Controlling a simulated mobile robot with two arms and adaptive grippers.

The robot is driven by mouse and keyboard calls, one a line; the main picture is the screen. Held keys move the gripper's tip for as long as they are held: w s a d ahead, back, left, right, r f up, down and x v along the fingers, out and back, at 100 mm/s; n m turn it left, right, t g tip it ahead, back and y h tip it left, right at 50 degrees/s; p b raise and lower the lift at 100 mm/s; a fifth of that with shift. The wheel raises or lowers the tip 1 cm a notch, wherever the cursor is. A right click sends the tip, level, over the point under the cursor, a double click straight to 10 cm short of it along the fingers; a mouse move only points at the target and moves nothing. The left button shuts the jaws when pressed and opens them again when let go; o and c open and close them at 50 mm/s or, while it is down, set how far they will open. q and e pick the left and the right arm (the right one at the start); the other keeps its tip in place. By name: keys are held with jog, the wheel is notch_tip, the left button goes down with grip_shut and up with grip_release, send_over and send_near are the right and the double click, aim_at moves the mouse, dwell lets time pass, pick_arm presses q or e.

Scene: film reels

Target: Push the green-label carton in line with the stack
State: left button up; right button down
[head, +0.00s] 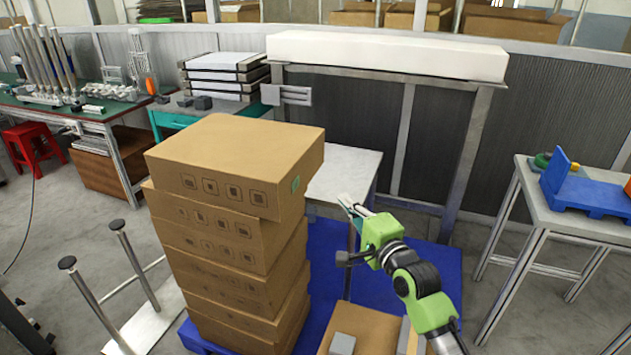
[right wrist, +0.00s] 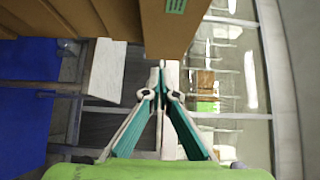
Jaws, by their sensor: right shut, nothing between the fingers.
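The green-label carton (head: 235,158) is the top brown box of a tall carton stack (head: 225,265). Its small green label (head: 296,184) is on the right-hand side face. The carton juts out to the right past the boxes below. In the right wrist view the carton (right wrist: 160,32) and its label (right wrist: 176,5) show at the top, with the stack (right wrist: 90,15) to the left. My right gripper (head: 344,201) is shut and empty, just right of the carton's label side. Its fingertips (right wrist: 161,66) appear close to the carton; I cannot tell whether they touch. My left gripper is out of view.
A white-topped table (head: 345,172) stands behind the stack. A metal table (head: 580,220) with blue parts is at the right.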

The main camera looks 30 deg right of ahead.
jog(key=shift+w+a+f+p, duration=0.1)
jog(key=shift+w+a+p, duration=0.25)
jog(key=shift+w, duration=1.65)
jog(key=shift+w+a+r+p, duration=0.1)
jog(key=shift+w+a+p, duration=0.2)
jog(key=shift+w, duration=1.75)
jog(key=shift+w+a+f+p, duration=0.1)
jog(key=shift+w+a+p, duration=0.25)
jog(key=shift+w, duration=1.65)
jog(key=w+a, duration=0.4)
jog(key=w, duration=0.1)
jog(key=shift+a, duration=0.25)
jog(key=shift+s, duration=0.1)
jog(key=shift+d, duration=0.1)
